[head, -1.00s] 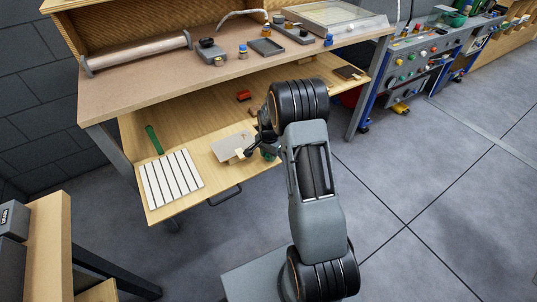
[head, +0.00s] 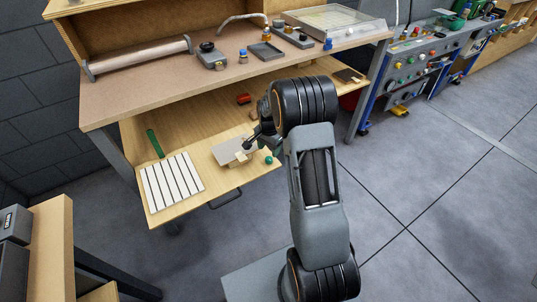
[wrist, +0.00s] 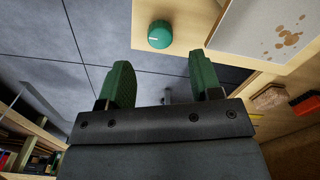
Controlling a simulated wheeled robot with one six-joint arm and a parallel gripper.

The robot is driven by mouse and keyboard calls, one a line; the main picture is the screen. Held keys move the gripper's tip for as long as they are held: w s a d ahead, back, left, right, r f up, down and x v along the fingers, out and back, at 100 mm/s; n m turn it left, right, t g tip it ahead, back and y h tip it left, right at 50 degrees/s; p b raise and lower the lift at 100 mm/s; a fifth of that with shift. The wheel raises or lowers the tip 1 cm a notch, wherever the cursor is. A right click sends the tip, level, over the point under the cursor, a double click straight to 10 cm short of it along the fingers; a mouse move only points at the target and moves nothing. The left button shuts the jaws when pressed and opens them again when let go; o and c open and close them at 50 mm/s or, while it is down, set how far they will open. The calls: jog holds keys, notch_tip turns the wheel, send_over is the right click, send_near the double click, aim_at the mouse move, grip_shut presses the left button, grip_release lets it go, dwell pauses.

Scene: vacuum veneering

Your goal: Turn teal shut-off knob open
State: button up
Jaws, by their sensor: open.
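A round teal-green knob (wrist: 160,35) with a short white mark shows in the wrist view, at the edge of the pale wooden shelf. In the head view it is a small green ball (head: 268,160) at the shelf's front edge, just right of a small wooden block. My gripper (wrist: 160,58) has green finger pads spread apart with nothing between them. The knob lies beyond the fingertips, roughly in line with the gap and not touched. In the head view my gripper (head: 250,140) is over the shelf, up and left of the knob, partly hidden by my arm.
The workbench top (head: 135,92) overhangs behind. A dark handle (head: 226,199) hangs below the shelf.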

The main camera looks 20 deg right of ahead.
aim_at(269, 159)
notch_tip(269, 159, up, 8)
jog(key=p, duration=0.1)
dwell(0.7)
jog(key=s+a+r+n+t+p, duration=0.1)
jog(key=s+a+r+n+p, duration=0.2)
jog(key=s+r, duration=0.4)
jog(key=s+a+r+n+t+p, duration=0.1)
jog(key=s+a+r+n+p, duration=0.3)
jog(key=r, duration=0.6)
jog(key=s+a+r+n+t+p, duration=0.1)
jog(key=s+a+r+n+p, duration=0.3)
jog(key=s+r+p, duration=0.3)
jog(key=s+r+n, duration=0.1)
jog(key=s+r, duration=0.1)
jog(key=s, duration=0.2)
jog(key=shift+n+t+p, duration=0.3)
jog(key=shift+p, duration=0.05)
